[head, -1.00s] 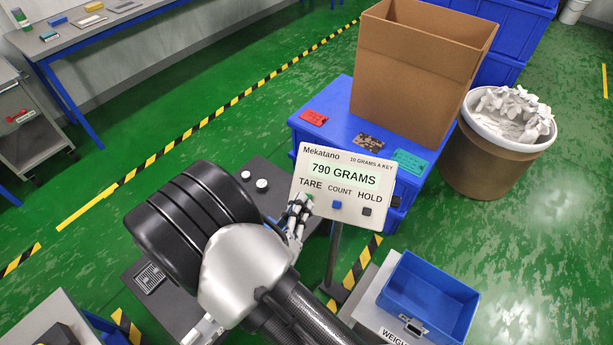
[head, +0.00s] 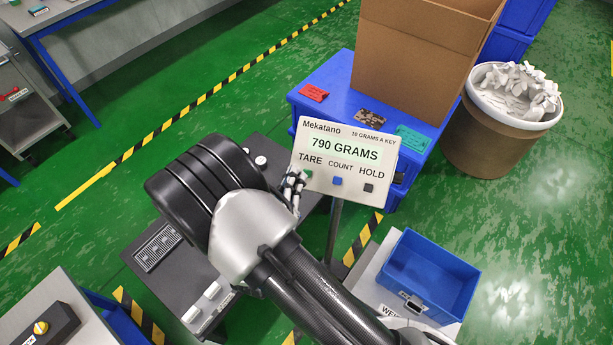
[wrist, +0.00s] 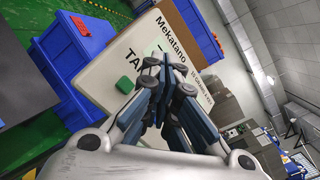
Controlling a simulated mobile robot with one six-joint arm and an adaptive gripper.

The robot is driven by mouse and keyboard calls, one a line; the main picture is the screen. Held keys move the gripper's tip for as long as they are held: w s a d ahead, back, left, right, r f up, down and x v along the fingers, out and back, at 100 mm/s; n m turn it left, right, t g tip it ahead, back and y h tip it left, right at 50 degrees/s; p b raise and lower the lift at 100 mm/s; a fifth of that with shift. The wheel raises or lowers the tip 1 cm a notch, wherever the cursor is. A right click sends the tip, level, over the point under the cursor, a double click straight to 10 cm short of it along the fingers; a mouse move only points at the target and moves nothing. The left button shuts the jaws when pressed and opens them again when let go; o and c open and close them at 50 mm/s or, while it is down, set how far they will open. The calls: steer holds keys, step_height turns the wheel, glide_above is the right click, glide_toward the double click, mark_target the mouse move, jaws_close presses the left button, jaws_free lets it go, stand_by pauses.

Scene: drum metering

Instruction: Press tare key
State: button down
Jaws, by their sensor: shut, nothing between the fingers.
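The display panel (head: 344,138) stands on a post and reads 790 GRAMS. It has a green key (head: 308,174) under TARE, a blue key (head: 337,181) under COUNT and a dark key (head: 368,188) under HOLD. My gripper (head: 297,178) is shut and empty, its fingertips close by the left of the green key. In the wrist view, the green key (wrist: 125,85) shows left of the fingertips (wrist: 165,75), which lie in front of the panel and hide part of its lettering. I cannot tell whether the fingertips touch the panel.
A blue bin (head: 456,300) sits on the weighing platform at lower right. Behind the panel, a cardboard box (head: 405,75) and several coloured cards rest on a blue crate (head: 335,79). A drum with white pieces (head: 490,140) stands at right. Green floor is open at left.

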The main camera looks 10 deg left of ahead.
steer(key=shift+w+d+f+b, duration=0.1)
steer(key=shift+w+f+b, duration=0.9)
steer(key=shift+w+f, duration=0.6)
stand_by(0.3)
steer(key=shift+w+f, duration=0.3)
steer(key=shift+w+f+b, duration=0.25)
steer(key=shift+b, duration=0.2)
stand_by(0.5)
stand_by(0.3)
steer(key=shift+s+r+p, duration=0.5)
steer(key=shift+s+r, duration=0.05)
steer(key=shift+s, duration=0.05)
steer(key=s+r+p, duration=0.3)
steer(key=shift+s+r, duration=0.25)
steer(key=shift+r, duration=0.05)
